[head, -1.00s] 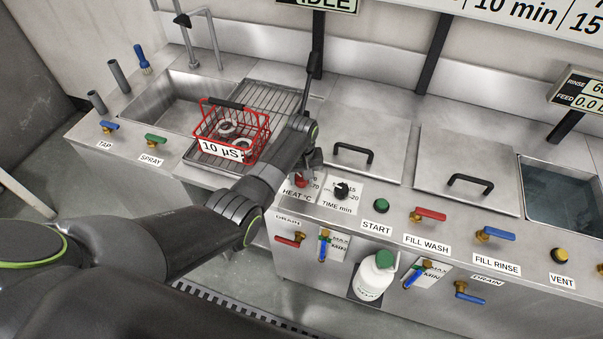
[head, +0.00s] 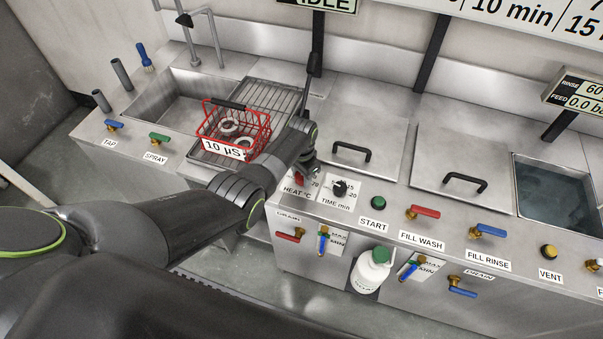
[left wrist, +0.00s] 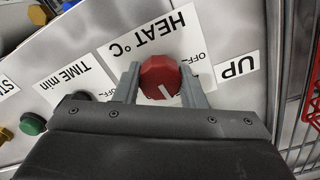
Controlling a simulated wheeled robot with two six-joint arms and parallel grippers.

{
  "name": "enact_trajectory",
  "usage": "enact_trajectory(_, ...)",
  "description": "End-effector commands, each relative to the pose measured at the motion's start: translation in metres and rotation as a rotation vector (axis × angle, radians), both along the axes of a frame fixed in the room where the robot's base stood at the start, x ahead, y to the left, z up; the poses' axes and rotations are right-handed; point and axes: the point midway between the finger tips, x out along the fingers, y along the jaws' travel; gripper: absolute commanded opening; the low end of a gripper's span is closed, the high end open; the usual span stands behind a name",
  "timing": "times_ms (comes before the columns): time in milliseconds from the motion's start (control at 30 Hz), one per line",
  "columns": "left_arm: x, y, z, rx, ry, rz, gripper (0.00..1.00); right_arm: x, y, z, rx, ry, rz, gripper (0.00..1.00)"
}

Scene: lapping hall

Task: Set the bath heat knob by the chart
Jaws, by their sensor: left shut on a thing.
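The red heat knob (left wrist: 160,77) sits on a white plate marked HEAT °C, upside down in the left wrist view. My left gripper (left wrist: 161,84) is shut on it, one finger on each side. The knob's white mark points toward the bottom of that view; the finger and gripper body hide part of the scale. In the head view the knob (head: 299,180) shows as a small red patch beside my left gripper (head: 307,169). The chart (head: 535,18) on the wall is cut off at the top; only "10 min" and part of "15" read. My right gripper is out of view.
The black time knob (head: 339,188) is close to the right of the heat knob. A red basket (head: 262,133) with ring parts stands left, behind my arm. The green START button (head: 378,203) and valve handles line the front. A lidded bath (head: 352,124) lies behind.

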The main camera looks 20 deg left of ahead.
Motion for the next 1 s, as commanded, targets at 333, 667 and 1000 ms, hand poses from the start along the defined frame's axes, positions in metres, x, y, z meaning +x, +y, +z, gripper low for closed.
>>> enact_trajectory(333, 0.002, 0.0, 0.002, -0.001, -0.004, -0.327, 0.14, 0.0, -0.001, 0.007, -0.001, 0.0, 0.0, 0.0)
enact_trajectory(667, 0.001, -0.001, 0.002, -0.001, -0.004, -0.598, 0.14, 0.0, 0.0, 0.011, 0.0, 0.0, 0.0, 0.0)
enact_trajectory(1000, 0.002, -0.001, 0.002, -0.001, -0.005, -0.757, 0.14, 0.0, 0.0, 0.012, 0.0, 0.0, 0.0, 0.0)
